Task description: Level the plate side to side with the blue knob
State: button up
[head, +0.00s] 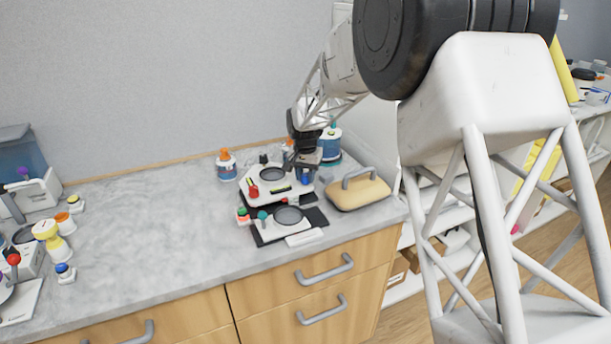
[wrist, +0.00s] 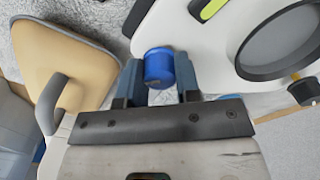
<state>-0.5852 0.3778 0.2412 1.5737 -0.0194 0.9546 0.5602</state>
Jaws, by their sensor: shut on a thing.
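The white plate (head: 264,197) stands on the counter in the head view, with a round grey dark-rimmed disc and a bright green level vial (head: 281,189) on it. In the wrist view the plate (wrist: 215,50) fills the upper right, with the vial (wrist: 212,9) cut by the top edge. The blue knob (wrist: 159,68) sits at the plate's edge; in the head view it shows small (head: 305,180) below my gripper. My gripper (wrist: 159,75) has one finger on each side of the knob and is shut on it. The vial's bubble is too small to read.
A tan block with a grey handle (head: 358,190) lies close to the right of the plate. Bottles (head: 226,165) stand behind it. A lower black-based unit (head: 287,217) is in front. The counter's middle (head: 150,235) is clear; other devices stand at far left.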

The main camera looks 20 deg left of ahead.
aim_at(305, 175)
dwell(0.3)
jog(key=o, duration=0.9)
jog(key=shift+o, duration=0.2)
jog(key=shift+r, duration=3.9)
